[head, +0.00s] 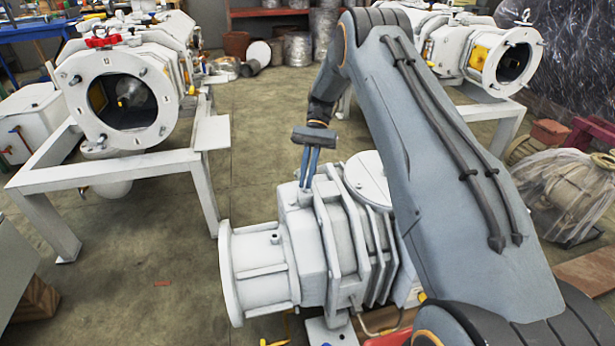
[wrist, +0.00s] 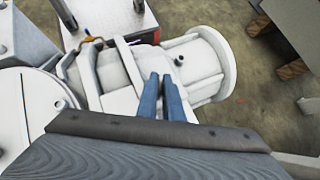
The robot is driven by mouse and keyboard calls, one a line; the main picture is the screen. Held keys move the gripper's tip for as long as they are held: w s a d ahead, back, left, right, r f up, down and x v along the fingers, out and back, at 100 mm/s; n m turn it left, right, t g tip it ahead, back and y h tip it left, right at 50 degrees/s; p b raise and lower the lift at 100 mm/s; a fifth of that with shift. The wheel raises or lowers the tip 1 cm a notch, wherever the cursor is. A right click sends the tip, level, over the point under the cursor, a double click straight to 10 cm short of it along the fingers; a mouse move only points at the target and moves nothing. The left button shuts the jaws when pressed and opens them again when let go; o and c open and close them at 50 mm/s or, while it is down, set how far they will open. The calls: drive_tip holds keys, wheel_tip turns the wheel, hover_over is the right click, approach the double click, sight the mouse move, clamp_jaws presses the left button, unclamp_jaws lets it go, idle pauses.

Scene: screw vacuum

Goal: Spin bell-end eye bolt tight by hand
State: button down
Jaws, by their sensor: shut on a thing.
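The white vacuum pump (head: 325,235) lies on the floor side of the scene, with its round bell end (head: 262,275) at the left. My gripper (head: 304,186) points down at a raised boss on top of the pump body near the bell end. Its two blue fingers are close together, shut on the eye bolt, which they almost wholly hide. In the wrist view the fingertips (wrist: 162,76) stand over the white housing beside the bell end (wrist: 207,65). I cannot make out the bolt's thread or how it seats.
A small dark stud (head: 275,238) stands on the bell end, apart from my fingers. Another white pump (head: 118,98) on a frame stands at the back left. A further one (head: 505,60) is at the back right.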

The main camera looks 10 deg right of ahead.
drive_tip(key=shift+r, duration=0.15)
drive_tip(key=c, duration=1.9)
unclamp_jaws()
drive_tip(key=v, duration=0.7)
drive_tip(key=shift+w+r, duration=0.2)
drive_tip(key=shift+w, duration=0.05)
drive_tip(key=shift+d, duration=0.15)
